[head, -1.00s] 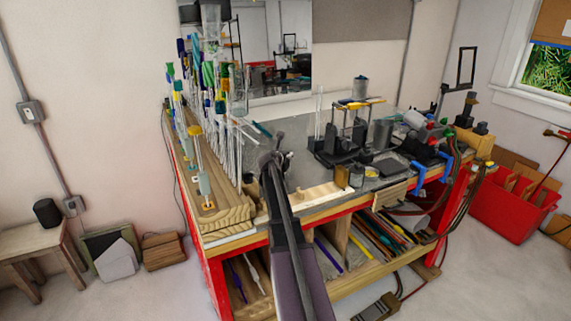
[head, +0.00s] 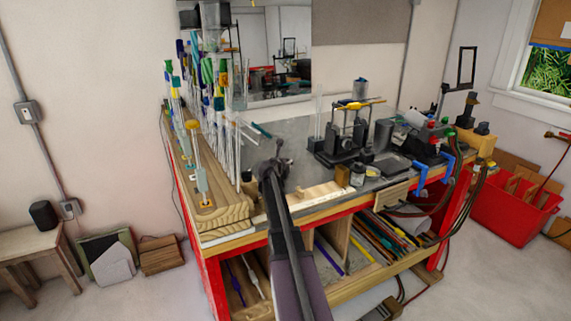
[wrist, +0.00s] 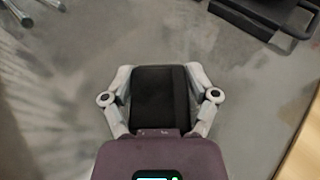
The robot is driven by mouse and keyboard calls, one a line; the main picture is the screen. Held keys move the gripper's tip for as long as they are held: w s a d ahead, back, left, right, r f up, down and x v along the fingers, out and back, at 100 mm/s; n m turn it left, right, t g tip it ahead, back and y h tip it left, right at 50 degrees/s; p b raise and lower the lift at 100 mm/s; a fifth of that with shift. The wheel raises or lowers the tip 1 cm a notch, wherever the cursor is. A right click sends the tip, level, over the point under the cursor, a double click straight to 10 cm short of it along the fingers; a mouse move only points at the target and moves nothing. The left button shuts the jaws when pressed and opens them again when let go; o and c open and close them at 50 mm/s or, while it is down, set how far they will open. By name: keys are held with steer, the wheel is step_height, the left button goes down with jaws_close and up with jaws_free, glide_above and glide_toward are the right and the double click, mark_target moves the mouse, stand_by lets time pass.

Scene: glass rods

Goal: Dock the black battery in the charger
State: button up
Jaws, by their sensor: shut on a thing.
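My gripper (wrist: 160,98) is shut on a black block with a dark band along its right side, which looks like the black battery (wrist: 153,95). The block sits between the two pale fingers, above a grey surface in the wrist view. In the head view my gripper (head: 279,152) is small and dark over the front left part of the bench top, right of the glass rods; the block cannot be made out there. I cannot tell which thing is the charger. Dark equipment (head: 335,148) stands on the bench right of my gripper.
Upright glass rods (head: 240,140) crowd a wooden rack (head: 222,215) left of my gripper. A pale wooden piece (head: 318,191) lies at the bench's front edge. A dark flat object (wrist: 262,14) and metal legs (wrist: 38,22) lie ahead in the wrist view. Grey surface between is clear.

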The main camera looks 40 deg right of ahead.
steer(key=shift+f, duration=0.15)
steer(key=o, duration=1.2)
steer(key=shift+r, duration=0.2)
steer(key=shift+s+a+r, duration=0.1)
steer(key=shift+s+a, duration=0.05)
steer(key=shift+a, duration=0.05)
steer(key=p+v, duration=0.3)
steer(key=v, duration=0.6)
steer(key=shift+s+a+r, duration=0.15)
steer(key=shift+s+a, duration=0.05)
steer(key=shift+a, duration=0.1)
steer(key=shift+v, duration=0.9)
steer(key=shift+w, duration=0.1)
